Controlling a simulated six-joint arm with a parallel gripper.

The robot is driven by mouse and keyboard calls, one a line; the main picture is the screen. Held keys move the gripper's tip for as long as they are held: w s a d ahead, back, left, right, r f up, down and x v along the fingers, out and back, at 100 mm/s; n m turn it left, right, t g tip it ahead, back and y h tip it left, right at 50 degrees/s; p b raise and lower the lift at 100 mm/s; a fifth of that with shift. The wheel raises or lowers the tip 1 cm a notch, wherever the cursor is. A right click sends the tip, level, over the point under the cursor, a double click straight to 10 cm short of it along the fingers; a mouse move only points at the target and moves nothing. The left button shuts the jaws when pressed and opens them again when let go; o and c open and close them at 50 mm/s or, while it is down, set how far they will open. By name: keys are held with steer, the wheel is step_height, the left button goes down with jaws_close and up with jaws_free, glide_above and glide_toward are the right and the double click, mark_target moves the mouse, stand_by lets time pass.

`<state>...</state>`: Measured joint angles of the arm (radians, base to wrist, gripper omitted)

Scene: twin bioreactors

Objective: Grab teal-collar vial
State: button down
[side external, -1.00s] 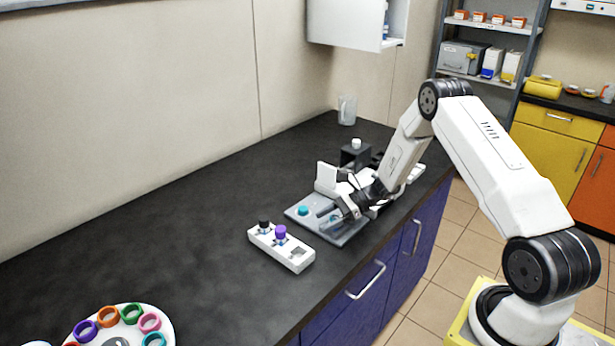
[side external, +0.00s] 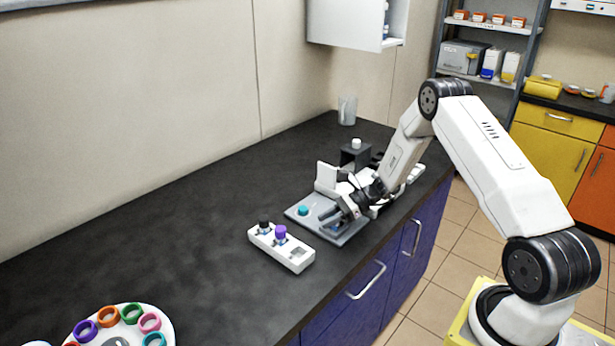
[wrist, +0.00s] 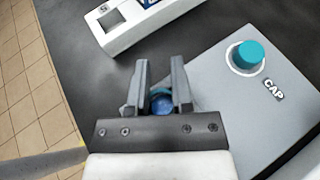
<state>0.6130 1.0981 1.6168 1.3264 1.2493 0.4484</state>
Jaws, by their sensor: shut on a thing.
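The teal-collar vial (wrist: 161,101) shows in the wrist view as a blue round body with a teal ring, partly hidden between the fingers. My gripper (wrist: 160,88) is shut on it, one finger on each side. In the side view my gripper (side external: 332,216) is low over the grey plate (side external: 343,238), and the vial is hard to make out there. I cannot tell whether the vial touches the plate.
A teal cap (wrist: 250,54) sits on the plate beside the "CAP" label. A white rack (side external: 293,262) holds black-topped and purple-topped vials and has an empty square slot. A ring-filled white dish (side external: 118,334) stands at the front left.

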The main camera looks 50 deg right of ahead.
steer(key=shift+r, duration=0.8)
steer(key=s+a+r, duration=0.3)
steer(key=s+r, duration=0.8)
steer(key=s, duration=0.2)
steer(key=shift+s+r, duration=0.2)
steer(key=shift+s, duration=0.15)
